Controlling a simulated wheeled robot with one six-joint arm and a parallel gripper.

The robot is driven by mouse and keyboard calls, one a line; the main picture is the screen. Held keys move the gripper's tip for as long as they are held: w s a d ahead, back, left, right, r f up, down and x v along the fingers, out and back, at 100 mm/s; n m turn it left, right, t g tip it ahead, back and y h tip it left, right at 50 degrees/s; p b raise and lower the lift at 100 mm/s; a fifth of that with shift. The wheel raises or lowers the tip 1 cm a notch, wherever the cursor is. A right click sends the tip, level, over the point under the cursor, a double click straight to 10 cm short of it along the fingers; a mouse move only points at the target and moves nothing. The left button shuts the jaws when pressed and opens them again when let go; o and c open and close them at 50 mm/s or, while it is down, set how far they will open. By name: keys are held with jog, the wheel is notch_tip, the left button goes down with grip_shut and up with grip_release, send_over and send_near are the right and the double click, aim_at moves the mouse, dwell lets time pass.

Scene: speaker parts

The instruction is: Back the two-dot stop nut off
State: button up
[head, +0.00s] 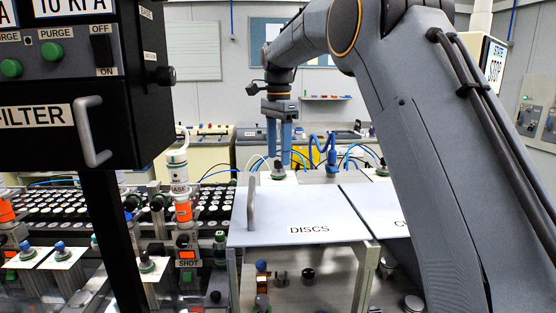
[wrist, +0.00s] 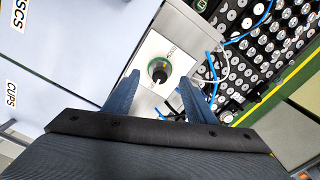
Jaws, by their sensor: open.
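My gripper (head: 279,163) points straight down behind the DISCS lid, its two blue fingers apart. In the wrist view the gripper (wrist: 160,82) is open and empty. A dark round knob with a green ring (wrist: 158,70) sits on a pale plate, in line with the gap between the fingertips. In the head view a green-based knob (head: 278,174) shows just under the fingers, partly hidden by them. I cannot make out dots on it, nor tell whether it is the two-dot stop nut. I see no contact.
The DISCS lid (head: 300,212) with its upright grey handle (head: 251,203) lies in front. A similar green-based knob (head: 382,171) stands further right. Racks of small round parts (wrist: 255,45) fill the wrist view's upper right.

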aim_at(279, 163)
jog(key=shift+f+p, duration=0.6)
jog(key=shift+f, duration=1.3)
jog(key=c, duration=1.1)
jog(key=shift+o, duration=0.2)
